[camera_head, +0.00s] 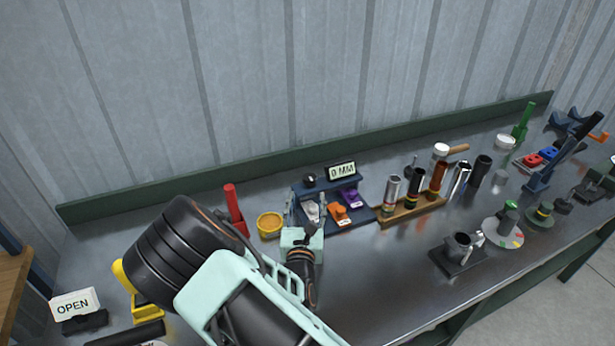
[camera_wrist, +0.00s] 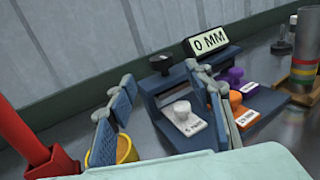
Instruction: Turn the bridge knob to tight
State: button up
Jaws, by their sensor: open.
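A blue gauge stand (camera_head: 340,190) carries a sign reading "0 MM" (camera_head: 341,171) and a black round knob (camera_head: 309,181), which I take for the bridge knob. In the wrist view, the black knob (camera_wrist: 160,63) sits on the stand's raised bar, beyond my fingers. I cannot read any tight mark on it. My gripper (camera_head: 306,212) is open at the stand's left part. In the wrist view, its blue-grey fingers (camera_wrist: 162,80) stand apart, with a white labelled piece (camera_wrist: 183,118) showing between them. I see no contact with the knob.
An orange piece (camera_head: 340,214) and a purple piece (camera_head: 350,196) lie on the stand's right side. A yellow cup (camera_head: 270,224) and red upright tool (camera_head: 235,208) stand left. A wooden rack (camera_head: 413,209) of tubes stands right. The bench's front middle (camera_head: 385,285) is clear.

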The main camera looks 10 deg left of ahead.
aim_at(309, 182)
jog(key=w, duration=0.3)
jog(key=w+a, duration=0.1)
jog(key=w, duration=0.2)
jog(key=w+p, duration=0.1)
jog(key=w, duration=0.3)
jog(key=shift+a, duration=0.3)
jog(key=c, duration=1.2)
jog(key=shift+o, duration=0.2)
